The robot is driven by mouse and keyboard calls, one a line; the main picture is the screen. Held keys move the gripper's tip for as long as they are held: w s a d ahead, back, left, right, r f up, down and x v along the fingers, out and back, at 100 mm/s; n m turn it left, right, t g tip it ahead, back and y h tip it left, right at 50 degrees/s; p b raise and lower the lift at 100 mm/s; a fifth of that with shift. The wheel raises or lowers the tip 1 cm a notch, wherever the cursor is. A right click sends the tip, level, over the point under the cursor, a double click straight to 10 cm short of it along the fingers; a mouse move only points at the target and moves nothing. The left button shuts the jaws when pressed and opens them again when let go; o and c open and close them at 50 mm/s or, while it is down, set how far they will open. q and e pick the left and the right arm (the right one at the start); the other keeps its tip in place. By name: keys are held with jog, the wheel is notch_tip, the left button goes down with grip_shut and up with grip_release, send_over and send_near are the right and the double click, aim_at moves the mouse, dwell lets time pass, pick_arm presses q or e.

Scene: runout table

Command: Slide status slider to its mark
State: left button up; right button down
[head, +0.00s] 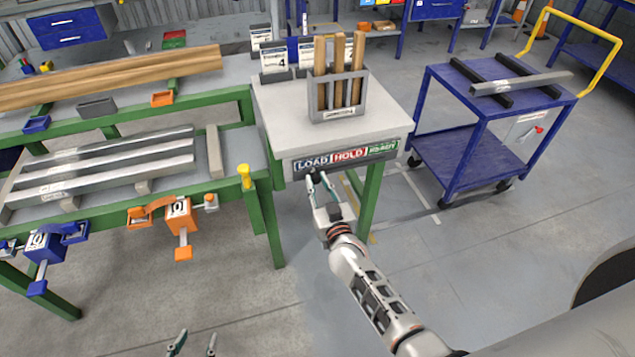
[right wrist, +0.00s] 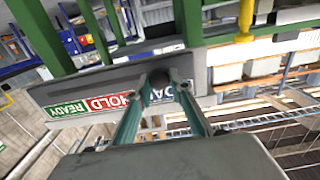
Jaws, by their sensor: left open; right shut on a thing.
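The status board (head: 297,172) is a dark strip on the front edge of the small light-topped table, with LOAD, HOLD and READY labels in blue, red and green. In the right wrist view the board (right wrist: 55,93) appears upside down. The slider's dark round knob (right wrist: 158,79) sits at the LOAD end, between my right fingertips. My right gripper (head: 316,177) is shut on it, just below the LOAD label; it also shows in the right wrist view (right wrist: 160,88). My left gripper (head: 191,345) is open and empty at the bottom edge of the head view, far from the board.
A grey holder (head: 338,115) with upright wooden strips stands on the small table (head: 390,92). A green-framed bench with metal bars (head: 110,165) and orange and blue clamps is to the left. A blue cart (head: 465,130) stands to the right. The floor in front is clear.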

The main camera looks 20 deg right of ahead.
jog(key=shift+a, duration=0.3)
jog(key=c, duration=1.8)
grip_release()
jog(key=shift+s, duration=0.15)
jog(key=s, duration=1.1)
jog(key=shift+s+d, duration=0.2)
jog(key=shift+s, duration=0.15)
jog(key=s+d+f+n+g, duration=0.1)
jog(key=s+f+g, duration=0.1)
jog(key=s, duration=0.4)
jog(key=s+f+n+g+y, duration=0.1)
jog(key=s+f+g, duration=0.1)
jog(key=s+f, duration=0.2)
jog(key=s+d+f+n+g+y, duration=0.1)
jog(key=s+f+n+g, duration=0.1)
jog(key=s, duration=0.7)
jog(key=shift+s+d+f+g, duration=0.2)
jog(key=shift+f+g, duration=0.1)
jog(key=shift+f, duration=0.2)
jog(key=shift+s+d+f+g, duration=0.1)
jog(key=shift+s+f+g, duration=0.15)
jog(key=shift+f, duration=0.25)
